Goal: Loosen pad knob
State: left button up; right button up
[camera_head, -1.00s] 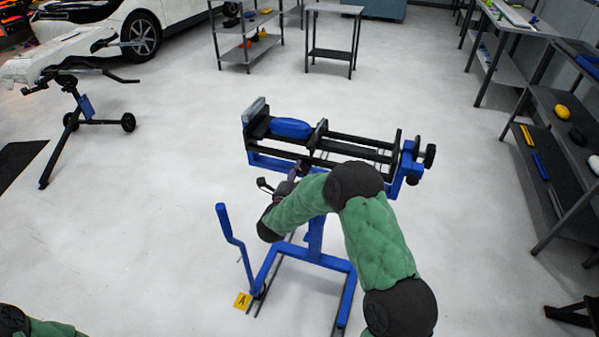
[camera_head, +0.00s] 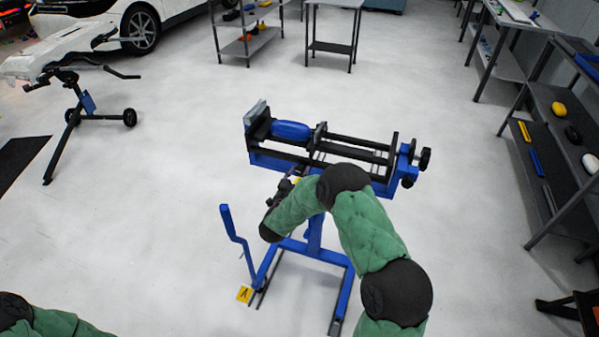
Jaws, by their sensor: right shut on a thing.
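The blue and black stand (camera_head: 315,222) stands upright in the middle, with black rails and a blue pad roll (camera_head: 291,130) on top. My right gripper (camera_head: 289,184) is at the front side of the rails, below the sliding carriage (camera_head: 316,140). It is shut on a small part there, taken to be the pad knob, which my fingers and wrist mostly hide. Two black knobs (camera_head: 425,158) sit at the right end of the stand, apart from my gripper. Only part of my left arm shows at the bottom left; its gripper is out of view.
A blue lever (camera_head: 233,232) rises at the stand's left, by a yellow "A" marker (camera_head: 244,294). Another stand (camera_head: 75,115) and a white car (camera_head: 100,25) are at left. Shelves (camera_head: 552,130) line the right. The floor between is clear.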

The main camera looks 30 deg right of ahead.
jog(key=n+p, duration=0.3)
jog(key=n, duration=0.2)
jog(key=shift+r+n, duration=0.1)
jog(key=shift+n, duration=0.2)
jog(key=n+p, duration=0.2)
jog(key=n, duration=0.3)
jog(key=shift+p, duration=0.35)
jog(key=n+p, duration=0.2)
jog(key=n, duration=0.3)
jog(key=shift+n, duration=0.4)
jog(key=n+p, duration=0.2)
jog(key=n, duration=0.2)
jog(key=shift+n, duration=0.4)
jog(key=o, duration=1.2)
jog(key=shift+c, duration=0.2)
